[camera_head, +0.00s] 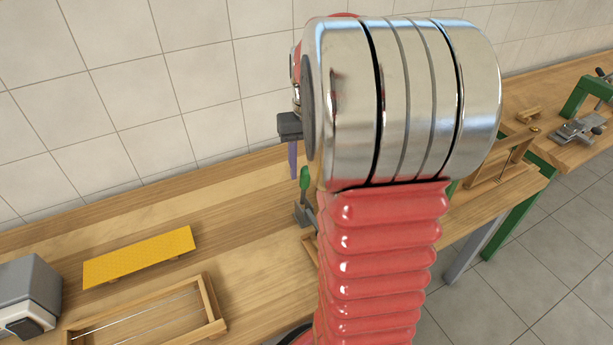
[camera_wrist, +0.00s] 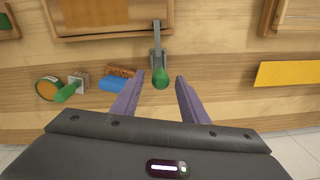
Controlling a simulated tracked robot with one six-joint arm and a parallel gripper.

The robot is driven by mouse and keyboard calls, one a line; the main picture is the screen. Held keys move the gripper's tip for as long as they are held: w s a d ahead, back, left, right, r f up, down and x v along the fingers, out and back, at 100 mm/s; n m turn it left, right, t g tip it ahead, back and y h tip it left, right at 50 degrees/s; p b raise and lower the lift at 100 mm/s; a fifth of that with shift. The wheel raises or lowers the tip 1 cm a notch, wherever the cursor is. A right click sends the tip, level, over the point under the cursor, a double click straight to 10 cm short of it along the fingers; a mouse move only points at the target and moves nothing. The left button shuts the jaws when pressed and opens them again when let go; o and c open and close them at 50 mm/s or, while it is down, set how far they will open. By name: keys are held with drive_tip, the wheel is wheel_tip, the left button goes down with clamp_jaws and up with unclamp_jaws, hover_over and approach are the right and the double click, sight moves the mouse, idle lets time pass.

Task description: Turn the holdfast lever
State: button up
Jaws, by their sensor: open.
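The holdfast lever has a green grip (camera_wrist: 161,79) on a grey metal arm (camera_wrist: 156,45). In the wrist view, the arm reaches up to the edge of a wooden piece. My gripper (camera_wrist: 161,84) is open. Its two purple fingers stand on either side of the green grip, with a gap on both sides. In the head view, a green grip (camera_head: 305,178) shows above a grey base on the bench, just right of a purple finger (camera_head: 293,160). My arm hides much of the area behind it, and the second finger is not visible there.
A wooden piece (camera_wrist: 105,18) lies beyond the lever. Left of my gripper are another green-handled item (camera_wrist: 66,93), a round tin (camera_wrist: 48,88) and a blue item (camera_wrist: 113,84). A yellow sheet (camera_head: 138,257), wooden frame (camera_head: 212,305) and grey box (camera_head: 30,285) stand left.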

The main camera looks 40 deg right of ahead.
sight(305, 185)
drive_tip(key=shift+a+f, duration=0.1)
drive_tip(key=shift+f, duration=1.85)
clamp_jaws()
drive_tip(key=shift+d, duration=0.3)
drive_tip(key=shift+a, duration=0.15)
drive_tip(key=shift+w+a, duration=0.1)
